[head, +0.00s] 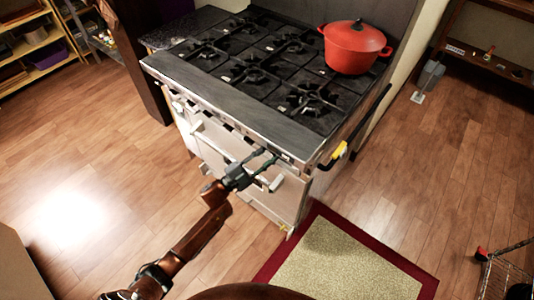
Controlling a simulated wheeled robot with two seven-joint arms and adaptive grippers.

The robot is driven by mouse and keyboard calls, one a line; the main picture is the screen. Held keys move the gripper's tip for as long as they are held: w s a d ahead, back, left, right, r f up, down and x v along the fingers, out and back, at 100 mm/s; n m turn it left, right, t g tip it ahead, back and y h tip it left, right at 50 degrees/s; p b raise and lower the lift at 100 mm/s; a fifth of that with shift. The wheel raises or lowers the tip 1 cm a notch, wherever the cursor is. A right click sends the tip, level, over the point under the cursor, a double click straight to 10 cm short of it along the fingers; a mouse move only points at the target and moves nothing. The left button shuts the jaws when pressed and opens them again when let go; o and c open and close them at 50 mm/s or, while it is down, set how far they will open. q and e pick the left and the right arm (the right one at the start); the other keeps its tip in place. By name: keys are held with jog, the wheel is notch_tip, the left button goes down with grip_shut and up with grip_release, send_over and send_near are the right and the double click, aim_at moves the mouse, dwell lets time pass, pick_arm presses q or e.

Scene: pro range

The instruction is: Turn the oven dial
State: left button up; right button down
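The oven range (225,100) stands in the middle of the head view, with a pale front and a dark cooktop. A row of small dark dials (226,126) runs along its front panel under the top edge. My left gripper (269,156) is at the right part of this panel, in front of the dials there. Its fingers look spread, with nothing visible between them. It partly hides the panel, and I cannot tell whether it touches a dial. My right gripper is not in view.
A red lidded pot (354,48) stands on the back right of the cooktop. A pale oven door handle (275,184) sticks out below the gripper. A beige mat with a red border (345,262) lies on the floor. A wire basket (503,278) is at lower right.

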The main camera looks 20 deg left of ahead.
pick_arm(q)
jog(key=shift+w+a+r, duration=0.15)
jog(key=shift+a+r, duration=0.05)
jog(key=shift+r, duration=0.05)
jog(key=o, duration=0.9)
jog(key=shift+o, duration=1.1)
jog(key=shift+f, duration=0.15)
jog(key=shift+d, duration=0.1)
jog(key=v, duration=1.2)
